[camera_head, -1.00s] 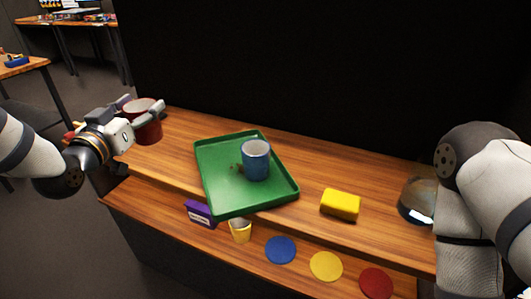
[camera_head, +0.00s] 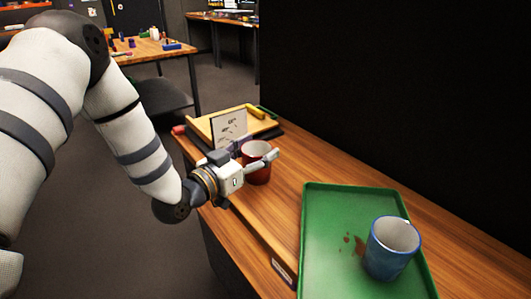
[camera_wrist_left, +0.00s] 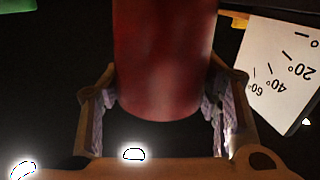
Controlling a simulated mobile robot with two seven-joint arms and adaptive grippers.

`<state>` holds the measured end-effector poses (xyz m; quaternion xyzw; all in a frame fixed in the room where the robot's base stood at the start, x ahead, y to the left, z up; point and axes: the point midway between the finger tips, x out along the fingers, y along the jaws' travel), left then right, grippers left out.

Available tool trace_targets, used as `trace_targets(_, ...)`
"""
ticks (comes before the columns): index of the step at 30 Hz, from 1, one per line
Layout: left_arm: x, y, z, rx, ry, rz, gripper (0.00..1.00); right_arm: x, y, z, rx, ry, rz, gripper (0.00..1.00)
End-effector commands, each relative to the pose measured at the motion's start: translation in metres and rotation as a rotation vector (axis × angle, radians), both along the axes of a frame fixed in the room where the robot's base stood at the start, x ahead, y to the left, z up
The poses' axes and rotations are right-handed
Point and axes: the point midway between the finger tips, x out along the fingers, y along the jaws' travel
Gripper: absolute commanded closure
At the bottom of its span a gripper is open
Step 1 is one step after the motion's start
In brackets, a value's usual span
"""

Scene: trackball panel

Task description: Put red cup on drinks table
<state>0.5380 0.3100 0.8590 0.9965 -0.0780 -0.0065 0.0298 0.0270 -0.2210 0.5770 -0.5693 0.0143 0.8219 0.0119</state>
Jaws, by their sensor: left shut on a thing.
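The red cup (camera_head: 257,175) is upright between the fingers of my left gripper (camera_head: 259,157), which is shut on it. The cup is near the left part of the wooden counter (camera_head: 285,188); I cannot tell whether its base touches the wood. In the left wrist view, the red cup (camera_wrist_left: 162,60) fills the upper middle, with a finger of the left gripper (camera_wrist_left: 160,100) on each side. A table with small coloured items (camera_head: 150,48) stands in the back left; I cannot tell if it is the drinks table. My right gripper is out of view.
A green tray (camera_head: 318,240) with brown spots holds a blue cup (camera_head: 390,248). Behind the red cup are a white card with angle marks (camera_head: 229,129) and a yellow-edged board (camera_head: 200,127). Another table (camera_head: 228,17) stands farther back. Dark floor is open between counter and tables.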

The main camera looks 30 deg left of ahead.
Motion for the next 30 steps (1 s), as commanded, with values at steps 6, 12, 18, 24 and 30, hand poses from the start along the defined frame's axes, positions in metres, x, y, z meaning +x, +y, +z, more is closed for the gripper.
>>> trace_targets(6,0.000,0.000,-0.003,-0.001,-0.003,-0.002,0.78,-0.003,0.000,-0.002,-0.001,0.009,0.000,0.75)
trace_targets(12,0.000,0.000,-0.006,0.000,-0.003,-0.001,0.34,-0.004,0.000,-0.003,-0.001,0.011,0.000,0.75)
trace_targets(18,0.000,0.000,-0.006,-0.001,-0.004,-0.001,0.22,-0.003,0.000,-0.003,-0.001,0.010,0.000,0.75)
trace_targets(24,0.000,0.000,-0.001,-0.001,-0.006,-0.001,0.22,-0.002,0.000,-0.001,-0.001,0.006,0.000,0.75)
trace_targets(30,-0.044,0.008,0.001,-0.003,-0.004,0.001,0.22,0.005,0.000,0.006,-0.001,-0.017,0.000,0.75)
